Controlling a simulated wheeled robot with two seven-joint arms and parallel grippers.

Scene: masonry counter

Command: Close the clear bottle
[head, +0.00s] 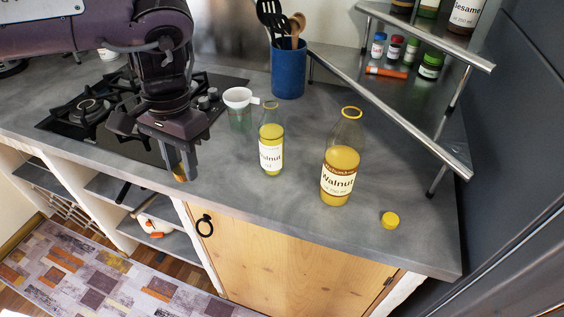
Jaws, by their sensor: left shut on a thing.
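My left gripper (181,163) points down above the front edge of the counter, left of the bottles. It is shut on a small yellowish thing, mostly hidden between the fingers; I cannot tell its shape. A smaller clear bottle (271,138) with yellow liquid and a white label stands upright, with no cap seen on its mouth. A larger clear bottle (341,160) with yellow liquid and a "Walnut" label stands to its right, also with no cap seen on its orange-rimmed mouth. A yellow cap (390,219) lies on the counter at the right. My right gripper is not in view.
A white funnel (238,97) sits in a clear glass container left of the bottles. A blue utensil holder (288,70) stands behind. A gas hob (88,107) is at the left, a metal-railed spice shelf (405,84) at the right. The grey counter (300,215) in front is clear.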

